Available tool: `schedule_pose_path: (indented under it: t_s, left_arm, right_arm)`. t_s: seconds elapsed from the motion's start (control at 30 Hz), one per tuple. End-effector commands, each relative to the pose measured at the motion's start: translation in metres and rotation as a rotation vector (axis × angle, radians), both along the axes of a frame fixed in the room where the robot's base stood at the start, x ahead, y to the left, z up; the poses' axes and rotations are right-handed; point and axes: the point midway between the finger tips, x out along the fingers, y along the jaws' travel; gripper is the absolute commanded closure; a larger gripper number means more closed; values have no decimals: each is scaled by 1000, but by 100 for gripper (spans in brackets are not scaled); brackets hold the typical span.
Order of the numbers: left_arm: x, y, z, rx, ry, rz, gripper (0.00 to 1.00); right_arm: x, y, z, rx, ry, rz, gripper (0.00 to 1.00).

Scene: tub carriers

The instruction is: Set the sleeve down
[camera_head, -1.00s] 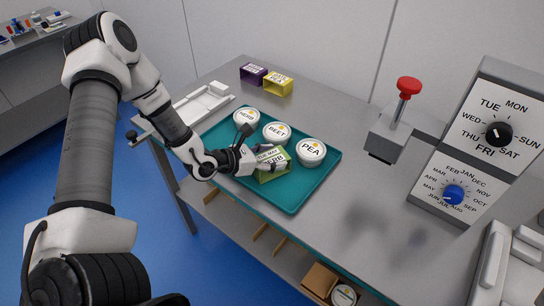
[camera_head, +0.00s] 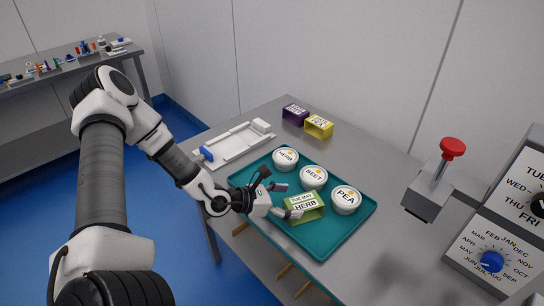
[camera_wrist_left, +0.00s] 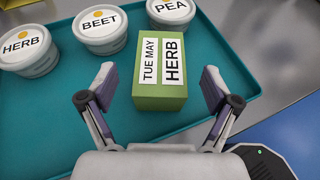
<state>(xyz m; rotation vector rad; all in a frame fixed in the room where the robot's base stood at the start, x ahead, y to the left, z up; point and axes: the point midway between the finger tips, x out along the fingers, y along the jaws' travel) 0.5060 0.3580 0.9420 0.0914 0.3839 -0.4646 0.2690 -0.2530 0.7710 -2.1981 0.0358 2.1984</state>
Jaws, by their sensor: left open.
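The green sleeve (camera_head: 305,208), labelled TUE MAY HERB, rests on the teal tray (camera_head: 320,247) in front of the tubs. My left gripper (camera_head: 283,200) is open beside it; in the left wrist view the sleeve (camera_wrist_left: 161,72) lies between and beyond the spread fingers (camera_wrist_left: 159,92), with gaps on both sides. White tubs labelled HERB (camera_head: 286,160), BEET (camera_head: 313,177) and PEA (camera_head: 346,199) stand in a row on the tray behind the sleeve. My right gripper is not in view.
A purple sleeve (camera_head: 295,114) and a yellow sleeve (camera_head: 319,126) stand at the back of the grey table. A white slide fixture (camera_head: 236,145) lies left of the tray. A red-knobbed press (camera_head: 440,180) and a dial panel (camera_head: 490,245) stand at the right.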

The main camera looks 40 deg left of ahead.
Motion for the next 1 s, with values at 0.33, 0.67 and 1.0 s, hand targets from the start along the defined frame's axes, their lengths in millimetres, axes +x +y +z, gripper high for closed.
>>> schedule_pose_path:
  t_s: [0.33, 0.67, 1.0]
  left_arm:
    - [-45, 23, 30, -4, 0, 2, 11]
    - [-106, -42, -3, 224, 137, -487, 11]
    - [-245, -44, -89, 1224, 213, -1905, 11]
  right_arm:
    - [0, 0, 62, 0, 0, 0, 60]
    - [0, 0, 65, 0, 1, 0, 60]
    - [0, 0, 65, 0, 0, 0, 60]
